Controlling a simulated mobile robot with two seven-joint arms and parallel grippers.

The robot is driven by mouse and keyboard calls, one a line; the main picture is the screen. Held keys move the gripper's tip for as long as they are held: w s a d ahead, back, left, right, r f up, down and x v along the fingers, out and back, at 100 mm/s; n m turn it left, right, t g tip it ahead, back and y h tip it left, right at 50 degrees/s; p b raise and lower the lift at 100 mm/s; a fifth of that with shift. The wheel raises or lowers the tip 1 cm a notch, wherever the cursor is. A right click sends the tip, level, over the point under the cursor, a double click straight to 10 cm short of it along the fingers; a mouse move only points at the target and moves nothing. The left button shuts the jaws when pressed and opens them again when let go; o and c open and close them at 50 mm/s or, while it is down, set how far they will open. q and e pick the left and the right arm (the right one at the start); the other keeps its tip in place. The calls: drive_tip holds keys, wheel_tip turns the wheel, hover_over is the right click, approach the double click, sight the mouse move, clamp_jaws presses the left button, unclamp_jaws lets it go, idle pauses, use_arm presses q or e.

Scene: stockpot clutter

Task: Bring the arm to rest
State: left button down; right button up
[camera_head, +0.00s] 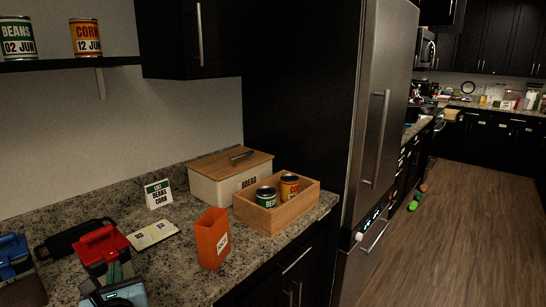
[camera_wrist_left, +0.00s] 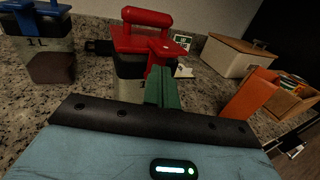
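My left gripper (camera_head: 116,262) is low at the left of the head view, just in front of a red-lidded container (camera_head: 101,246). In the left wrist view its two green fingers (camera_wrist_left: 163,75) lie side by side with no visible gap. They overlap the front of the red-lidded container (camera_wrist_left: 145,35); I cannot tell whether they touch it. Nothing shows between the fingers. My right gripper is not in view.
A blue-lidded container (camera_head: 12,257) stands at left. An orange box (camera_head: 212,238), a wooden crate (camera_head: 287,217) with beans (camera_head: 266,196) and corn (camera_head: 289,187) cans, and a bread box (camera_head: 215,190) share the counter. A sign (camera_head: 158,194) and booklet (camera_head: 153,234) are behind. Shelf (camera_head: 60,65) above.

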use_arm(q)
drive_tip(key=s+d+f+m+t+h, duration=0.1)
drive_tip(key=s+d+f+m+h, duration=0.6)
drive_tip(key=m, duration=0.8)
drive_tip(key=s+d+f+m+t+h, duration=0.1)
drive_tip(key=s+d+f+m+h, duration=0.3)
drive_tip(key=f+m, duration=0.8)
drive_tip(key=s+d+f+m+g, duration=0.1)
drive_tip(key=s+f+m+g, duration=0.7)
drive_tip(key=s+f+m, duration=0.7)
drive_tip(key=s+m, duration=0.2)
drive_tip(key=s, duration=0.1)
drive_tip(key=shift+d, duration=0.4)
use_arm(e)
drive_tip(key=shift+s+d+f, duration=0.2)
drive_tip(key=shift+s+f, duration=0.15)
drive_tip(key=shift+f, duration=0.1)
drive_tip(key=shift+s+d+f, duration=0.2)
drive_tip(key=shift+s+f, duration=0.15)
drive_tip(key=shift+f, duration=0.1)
use_arm(q)
drive_tip(key=shift+s, duration=0.1)
